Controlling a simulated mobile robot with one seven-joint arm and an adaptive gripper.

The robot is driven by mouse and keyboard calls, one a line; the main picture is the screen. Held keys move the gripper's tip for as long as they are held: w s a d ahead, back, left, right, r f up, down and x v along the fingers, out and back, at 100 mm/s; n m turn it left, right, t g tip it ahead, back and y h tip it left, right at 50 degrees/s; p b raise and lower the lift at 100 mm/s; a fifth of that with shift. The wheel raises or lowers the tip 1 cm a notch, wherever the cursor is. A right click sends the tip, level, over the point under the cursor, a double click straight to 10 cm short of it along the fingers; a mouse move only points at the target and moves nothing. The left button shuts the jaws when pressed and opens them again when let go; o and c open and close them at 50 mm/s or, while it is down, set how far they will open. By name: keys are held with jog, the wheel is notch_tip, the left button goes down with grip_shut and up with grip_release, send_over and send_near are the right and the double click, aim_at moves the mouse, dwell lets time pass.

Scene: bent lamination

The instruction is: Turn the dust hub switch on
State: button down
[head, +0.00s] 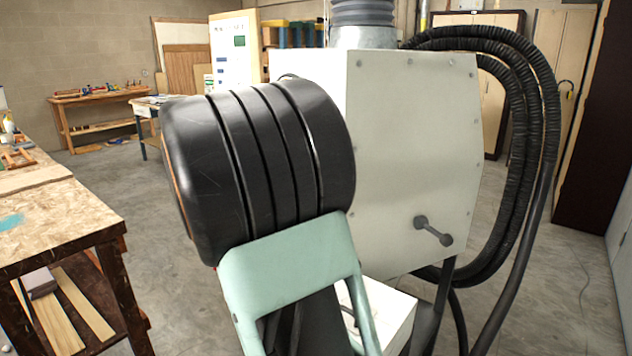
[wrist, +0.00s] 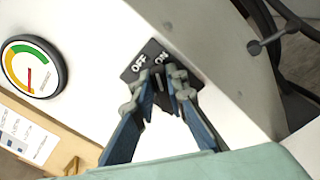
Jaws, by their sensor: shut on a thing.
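The dust hub (head: 415,150) is a cream metal cabinet in the middle of the head view. In the wrist view its dark switch plate (wrist: 151,48) carries the white words OFF on the left and ON on the right. My gripper (wrist: 160,84) is at this plate, with its blue fingers and grey tips closed in around the small switch lever. The lever is mostly covered by the fingertips, so I cannot tell clearly which way it leans. In the head view my own dark arm and pale green gripper body hide the switch and fingertips.
A round gauge (wrist: 33,67) sits left of the plate. A grey handle (head: 433,231) sticks out of the cabinet's side panel. Thick black hoses (head: 545,110) loop down at the right. A workbench (head: 60,222) stands at the left, with open floor behind it.

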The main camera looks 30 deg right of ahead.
jog(key=m+b, duration=0.2)
jog(key=b, duration=0.1)
jog(key=m+b, duration=0.3)
jog(key=b, duration=0.1)
jog(key=shift+s+f, duration=0.2)
jog(key=shift+f, duration=0.2)
jog(key=shift+r+m, duration=0.1)
jog(key=shift+m, duration=0.2)
jog(key=c, duration=1.9)
grip_release()
jog(key=shift+c, duration=0.2)
jog(key=v, duration=1.2)
jog(key=shift+d, duration=0.1)
